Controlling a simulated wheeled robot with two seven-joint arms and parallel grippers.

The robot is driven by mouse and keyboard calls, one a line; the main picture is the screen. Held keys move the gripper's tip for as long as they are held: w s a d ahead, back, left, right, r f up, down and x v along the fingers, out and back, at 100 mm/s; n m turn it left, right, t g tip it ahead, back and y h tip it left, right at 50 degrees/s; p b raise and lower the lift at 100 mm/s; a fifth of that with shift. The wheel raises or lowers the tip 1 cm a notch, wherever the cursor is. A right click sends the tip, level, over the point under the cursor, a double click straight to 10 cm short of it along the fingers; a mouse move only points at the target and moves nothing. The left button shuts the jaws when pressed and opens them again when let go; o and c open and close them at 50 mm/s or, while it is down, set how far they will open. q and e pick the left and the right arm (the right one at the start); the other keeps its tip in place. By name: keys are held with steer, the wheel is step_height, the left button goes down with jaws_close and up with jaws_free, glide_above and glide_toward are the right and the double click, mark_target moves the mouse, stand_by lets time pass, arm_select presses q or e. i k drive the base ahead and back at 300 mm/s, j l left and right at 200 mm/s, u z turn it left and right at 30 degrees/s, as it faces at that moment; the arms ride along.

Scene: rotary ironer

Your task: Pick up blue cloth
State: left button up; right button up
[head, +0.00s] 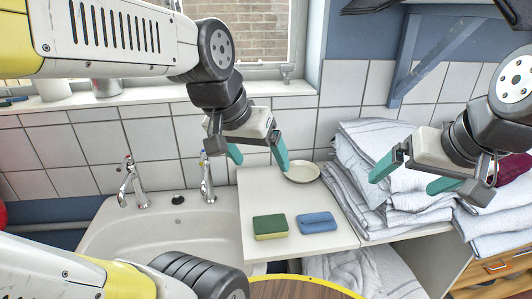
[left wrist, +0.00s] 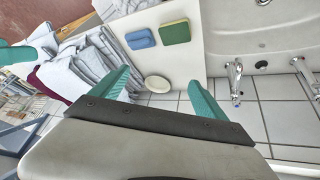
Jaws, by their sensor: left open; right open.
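The blue cloth (head: 318,222) is a small flat blue pad lying on the white counter (head: 255,190), to the right of a green and yellow sponge (head: 270,227). In the left wrist view the blue cloth (left wrist: 140,39) lies left of the sponge (left wrist: 175,32). My left gripper (head: 258,157) is open and empty above the back of the counter, behind the blue cloth and apart from it. My right gripper (head: 408,177) is open and empty in front of the towel stack at the right.
A small pale dish (head: 301,172) sits at the counter's back. A sink (head: 165,228) with two taps (head: 132,184) is left of the counter. Stacked white towels (head: 385,150) stand to the right, with a blue bracket (head: 430,55) above them. A tiled wall closes the back.

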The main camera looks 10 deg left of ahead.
mark_target(321, 222)
steer(key=k+l+u, duration=0.1)
steer(key=u, duration=0.25)
steer(key=k+u, duration=0.3)
